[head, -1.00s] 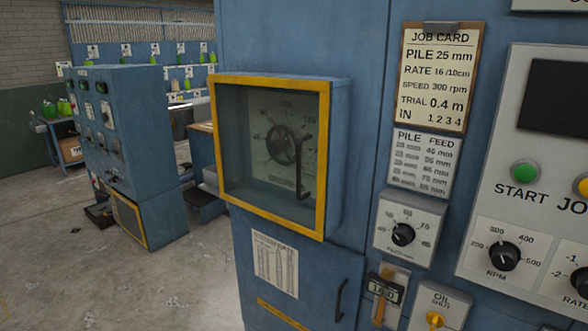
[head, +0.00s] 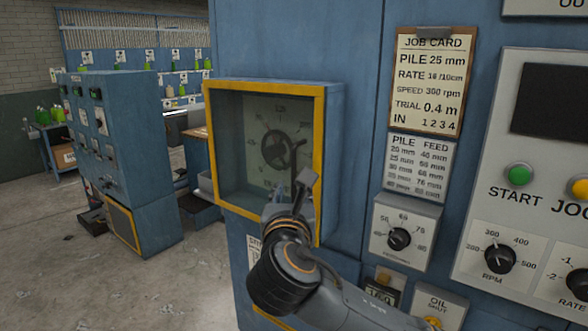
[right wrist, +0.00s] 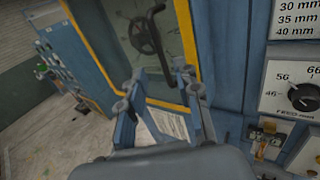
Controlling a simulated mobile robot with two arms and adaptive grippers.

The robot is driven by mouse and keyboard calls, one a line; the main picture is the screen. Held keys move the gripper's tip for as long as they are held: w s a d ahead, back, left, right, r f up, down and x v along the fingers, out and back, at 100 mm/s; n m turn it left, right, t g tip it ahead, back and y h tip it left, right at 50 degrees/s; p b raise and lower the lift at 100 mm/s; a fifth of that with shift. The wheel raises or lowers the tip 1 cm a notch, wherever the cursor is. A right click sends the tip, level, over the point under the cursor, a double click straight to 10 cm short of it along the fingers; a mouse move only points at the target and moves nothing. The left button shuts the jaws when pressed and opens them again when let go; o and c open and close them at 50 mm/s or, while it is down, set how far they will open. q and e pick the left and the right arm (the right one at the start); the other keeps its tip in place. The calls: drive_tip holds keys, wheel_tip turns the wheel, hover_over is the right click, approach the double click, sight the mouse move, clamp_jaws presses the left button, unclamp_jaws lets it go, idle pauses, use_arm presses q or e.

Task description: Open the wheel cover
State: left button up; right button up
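The wheel cover (head: 321,150) is a clear pane in a yellow frame on the front of a blue housing, and it looks closed. A dark handwheel (head: 279,150) shows behind the pane. A dark vertical handle is on the pane's right side; in the right wrist view the handle (right wrist: 156,28) is near the top. My right gripper (head: 289,197) is in front of the pane's lower right part, below the handle, and hides that corner. In the right wrist view its fingers (right wrist: 160,85) are apart with nothing between them. Contact cannot be told. My left gripper is not in view.
To the right are a feed dial (head: 399,238), a job card (head: 433,80) and a control panel with a green start button (head: 518,174). A blue cabinet (head: 120,160) stands further back left. The floor (head: 110,270) at the lower left is mostly clear.

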sight(293, 172)
drive_tip(key=w+p, duration=0.2)
drive_tip(key=w, duration=0.8)
drive_tip(key=shift+w+d, duration=0.2)
clamp_jaws()
